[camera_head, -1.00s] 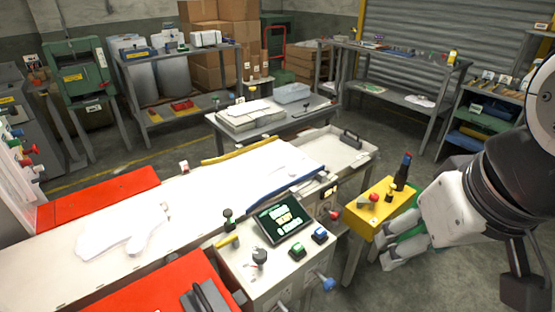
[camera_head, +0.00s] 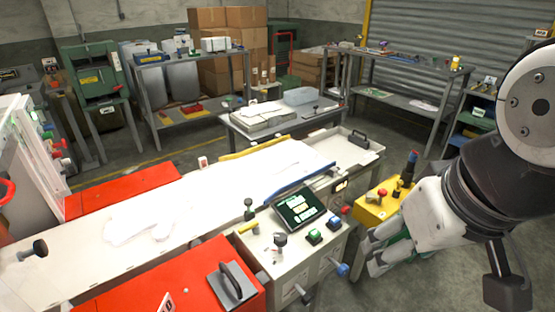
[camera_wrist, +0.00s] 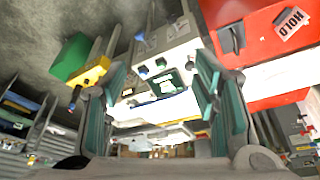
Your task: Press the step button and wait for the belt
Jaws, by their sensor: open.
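A pale control console (camera_head: 270,262) stands beside the belt and carries a tilted dark screen (camera_head: 298,207). A green button (camera_head: 314,237) and a blue button (camera_head: 333,222) sit on its top to the right of the screen. I cannot read which is the step button. The pale belt (camera_head: 60,252) runs from lower left to the upper right, with white glove-shaped film (camera_head: 150,216) lying on it. My gripper (camera_head: 376,254) is open and empty, to the right of the console and apart from it. In the wrist view, the screen (camera_wrist: 165,86) shows between the open fingers.
A yellow control box (camera_head: 372,210) with a red button stands close behind my gripper. Red panels (camera_head: 120,191) flank the belt; the near one bears a black handle (camera_head: 232,284). A grey tray (camera_head: 352,150) is at the belt's far end.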

